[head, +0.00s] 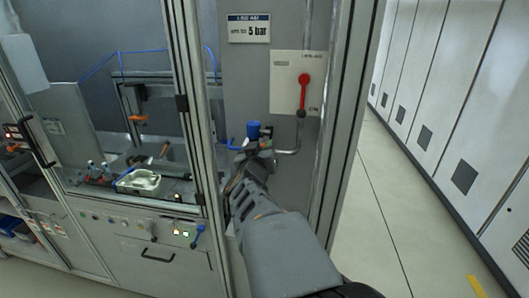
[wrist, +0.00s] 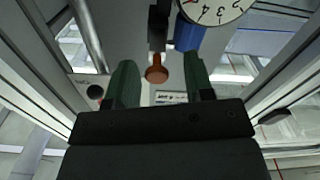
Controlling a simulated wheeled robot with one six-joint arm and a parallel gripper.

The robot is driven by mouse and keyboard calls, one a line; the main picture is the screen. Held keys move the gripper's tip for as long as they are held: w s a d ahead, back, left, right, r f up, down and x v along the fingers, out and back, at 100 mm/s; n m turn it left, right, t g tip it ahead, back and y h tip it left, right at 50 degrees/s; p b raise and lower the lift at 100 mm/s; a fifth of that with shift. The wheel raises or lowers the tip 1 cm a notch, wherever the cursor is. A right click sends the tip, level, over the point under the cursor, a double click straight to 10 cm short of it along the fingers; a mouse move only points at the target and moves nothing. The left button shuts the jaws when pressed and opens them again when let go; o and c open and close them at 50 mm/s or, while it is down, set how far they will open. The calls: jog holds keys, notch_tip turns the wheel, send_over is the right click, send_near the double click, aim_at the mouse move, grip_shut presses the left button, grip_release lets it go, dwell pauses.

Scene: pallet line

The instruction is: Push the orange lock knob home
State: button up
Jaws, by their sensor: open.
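The orange lock knob (wrist: 156,75) shows in the wrist view, at the end of a dark stem. It appears between my gripper's two green fingers, with a gap on each side. My gripper (wrist: 161,68) is open and holds nothing. I cannot tell how far the knob is from the fingertips. In the head view my gripper (head: 257,152) is up at the grey panel, just below a blue cap (head: 253,130). The lock knob is hidden there.
A round gauge (wrist: 215,8) is close above the fingers. A red lever (head: 304,90) is to the right on a pale plate. A metal frame post (head: 345,120) stands right of my arm. A framed cell with a white tray (head: 138,190) is left; the aisle floor (head: 385,215) is clear.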

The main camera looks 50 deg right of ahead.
jog(key=shift+w+d, duration=0.15)
jog(key=shift+d, duration=0.25)
jog(key=shift+c, duration=0.5)
grip_shut()
